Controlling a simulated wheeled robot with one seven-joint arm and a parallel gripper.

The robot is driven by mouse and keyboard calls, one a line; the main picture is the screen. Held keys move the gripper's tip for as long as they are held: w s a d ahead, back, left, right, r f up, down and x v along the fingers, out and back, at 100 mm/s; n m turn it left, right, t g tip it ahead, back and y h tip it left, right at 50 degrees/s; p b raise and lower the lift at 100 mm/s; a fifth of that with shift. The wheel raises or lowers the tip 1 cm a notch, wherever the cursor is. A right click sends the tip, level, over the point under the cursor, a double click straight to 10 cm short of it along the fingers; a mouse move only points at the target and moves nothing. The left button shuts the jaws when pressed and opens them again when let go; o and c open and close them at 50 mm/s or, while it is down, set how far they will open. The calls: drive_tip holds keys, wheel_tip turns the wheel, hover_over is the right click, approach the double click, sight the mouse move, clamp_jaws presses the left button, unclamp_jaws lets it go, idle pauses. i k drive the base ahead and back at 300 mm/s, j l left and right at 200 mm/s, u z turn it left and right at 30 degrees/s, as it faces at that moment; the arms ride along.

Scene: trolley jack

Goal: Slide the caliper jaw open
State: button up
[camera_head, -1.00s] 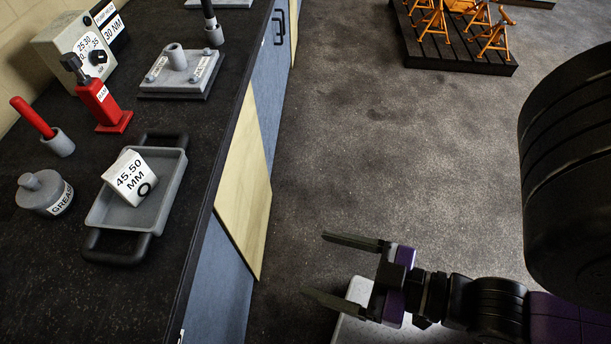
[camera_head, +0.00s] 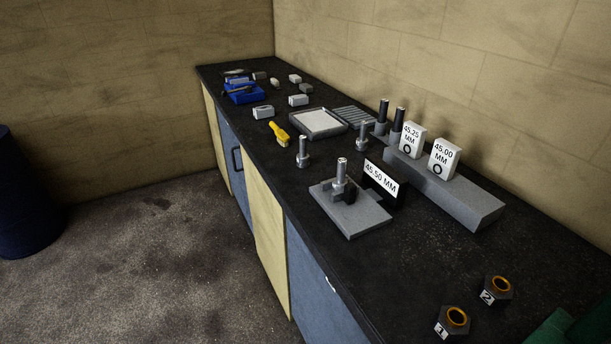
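I cannot surely pick out the caliper. A small blue holder (camera_head: 244,94) sits near the far end of the dark workbench, with a dark slim tool (camera_head: 238,89) lying on it. This tool may be the caliper, but it is too small to tell, and so is the state of any jaw. A yellow tool (camera_head: 279,133) lies nearer along the bench's front edge. My gripper is not in view.
The bench top (camera_head: 435,255) holds several small grey blocks, a pale tray (camera_head: 318,122), upright metal posts, a "45.50 MM" sign (camera_head: 381,178), labelled blocks on a grey step (camera_head: 445,187), and two numbered nuts. Open floor (camera_head: 150,270) lies left of the bench.

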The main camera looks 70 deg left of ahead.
sight(348, 193)
drive_tip(key=u, duration=1.5)
